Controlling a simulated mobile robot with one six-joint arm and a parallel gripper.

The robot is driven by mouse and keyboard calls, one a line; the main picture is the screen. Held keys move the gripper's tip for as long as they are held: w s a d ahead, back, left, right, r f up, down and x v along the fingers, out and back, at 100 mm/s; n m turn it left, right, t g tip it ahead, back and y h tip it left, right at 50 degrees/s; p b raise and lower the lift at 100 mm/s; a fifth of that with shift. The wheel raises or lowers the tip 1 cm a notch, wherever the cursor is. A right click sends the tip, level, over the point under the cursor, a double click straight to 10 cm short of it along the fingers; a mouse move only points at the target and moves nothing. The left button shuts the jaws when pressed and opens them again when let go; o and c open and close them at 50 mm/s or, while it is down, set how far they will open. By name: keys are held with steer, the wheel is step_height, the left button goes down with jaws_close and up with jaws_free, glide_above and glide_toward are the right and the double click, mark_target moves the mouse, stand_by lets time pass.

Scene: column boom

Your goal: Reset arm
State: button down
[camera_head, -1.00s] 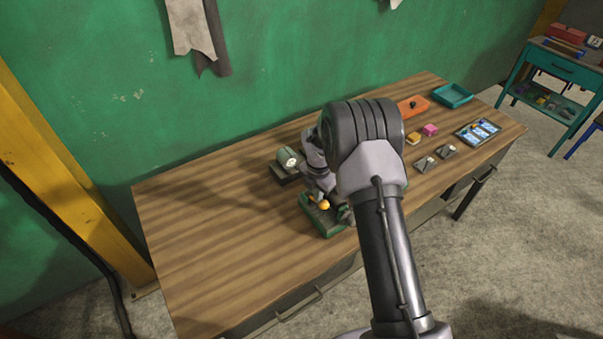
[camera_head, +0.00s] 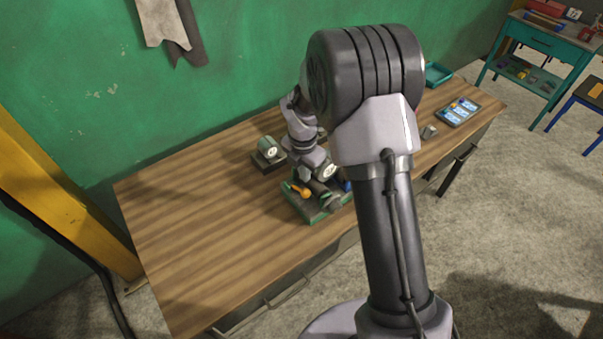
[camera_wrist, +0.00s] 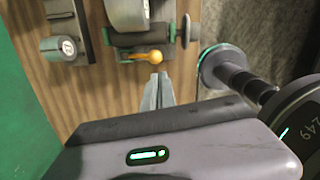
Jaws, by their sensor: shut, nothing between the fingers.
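My gripper (camera_wrist: 158,90) shows in the wrist view with its fingers together and nothing between them. The fingertips appear just below an orange ball knob (camera_wrist: 156,57) on a green-based device, apart from it in the picture. In the head view the device (camera_head: 305,211) stands near the table's front edge, with my wrist over its back part. My fingers cannot be made out there.
The wooden table (camera_head: 190,235) is clear at the left. A teal tray (camera_head: 437,75) and a blue-white panel (camera_head: 458,112) lie at the right. My arm hides the middle right.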

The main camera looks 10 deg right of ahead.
steer(key=shift+s+a+r, duration=0.1)
stand_by(0.3)
steer(key=s+a+r+m+t+y+b, duration=0.1)
steer(key=s+a+r+m+t+b, duration=0.1)
steer(key=s+r+m+b, duration=0.8)
steer(key=s+a+f+m+t+b, duration=0.1)
steer(key=s+f+m+b, duration=0.2)
steer(key=s+m+b, duration=0.3)
steer(key=s+a+f+m+t+y+b, duration=0.1)
steer(key=s+m+b, duration=0.4)
steer(key=s+m, duration=0.6)
step_height(320, 180, down, 2)
steer(key=shift+s+a+f+m+t+y+b, duration=0.15)
steer(key=shift+s+a+m+t+y+b, duration=0.3)
steer(key=shift+m, duration=0.55)
